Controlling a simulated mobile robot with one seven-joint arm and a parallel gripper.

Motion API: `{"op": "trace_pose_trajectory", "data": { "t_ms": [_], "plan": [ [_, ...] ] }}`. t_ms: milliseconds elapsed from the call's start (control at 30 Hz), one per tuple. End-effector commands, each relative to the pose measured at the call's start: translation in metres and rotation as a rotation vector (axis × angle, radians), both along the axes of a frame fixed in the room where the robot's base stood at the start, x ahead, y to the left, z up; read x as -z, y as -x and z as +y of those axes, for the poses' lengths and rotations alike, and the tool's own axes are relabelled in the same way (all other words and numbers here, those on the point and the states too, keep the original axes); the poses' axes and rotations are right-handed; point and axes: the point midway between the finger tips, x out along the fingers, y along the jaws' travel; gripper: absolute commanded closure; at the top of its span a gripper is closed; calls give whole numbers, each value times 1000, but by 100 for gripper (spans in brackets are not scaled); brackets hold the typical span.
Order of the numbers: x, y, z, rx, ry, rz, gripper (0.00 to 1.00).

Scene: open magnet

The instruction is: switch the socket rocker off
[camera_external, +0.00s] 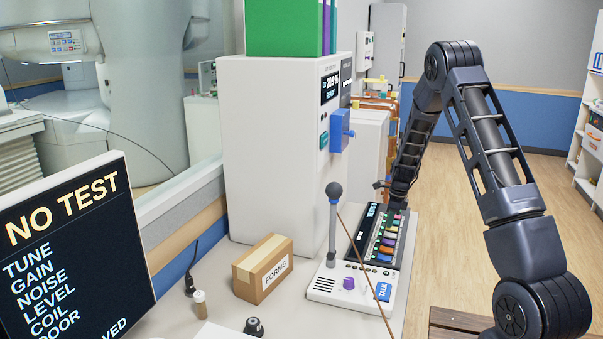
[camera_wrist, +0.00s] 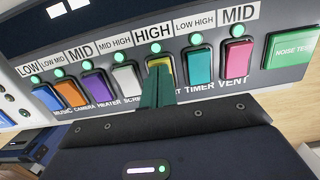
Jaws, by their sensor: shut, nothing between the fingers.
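The rocker panel (camera_external: 390,232) lies on the desk and shows a row of coloured rockers in the wrist view. A yellow rocker (camera_wrist: 165,64) sits under the HIGH sign with a lit green lamp (camera_wrist: 153,47) above it. Its name below is mostly covered by my fingers; only a final "T" shows before TIMER, so I cannot read it as socket. My gripper (camera_wrist: 157,78) is shut and empty, its green fingertips over the lower part of the yellow rocker. I cannot tell whether they touch it.
A white rocker (camera_wrist: 127,77) is left of the yellow one, a teal rocker (camera_wrist: 198,65) right of it. A microphone (camera_external: 333,205) on a talk console (camera_external: 325,288) and a FORMS box (camera_external: 262,268) stand near the panel. A thin rod crosses in front of the console.

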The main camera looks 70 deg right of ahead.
Motion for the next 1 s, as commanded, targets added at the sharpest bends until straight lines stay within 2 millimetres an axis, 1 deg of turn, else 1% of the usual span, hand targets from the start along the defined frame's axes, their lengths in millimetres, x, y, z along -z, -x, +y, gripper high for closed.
{"op": "trace_pose_trajectory", "data": {
  "t_ms": [633,1000],
  "plan": [
    [4,-1,1,-1,-2,1,100],
    [2,13,1,1,-3,2,100]
  ]
}}
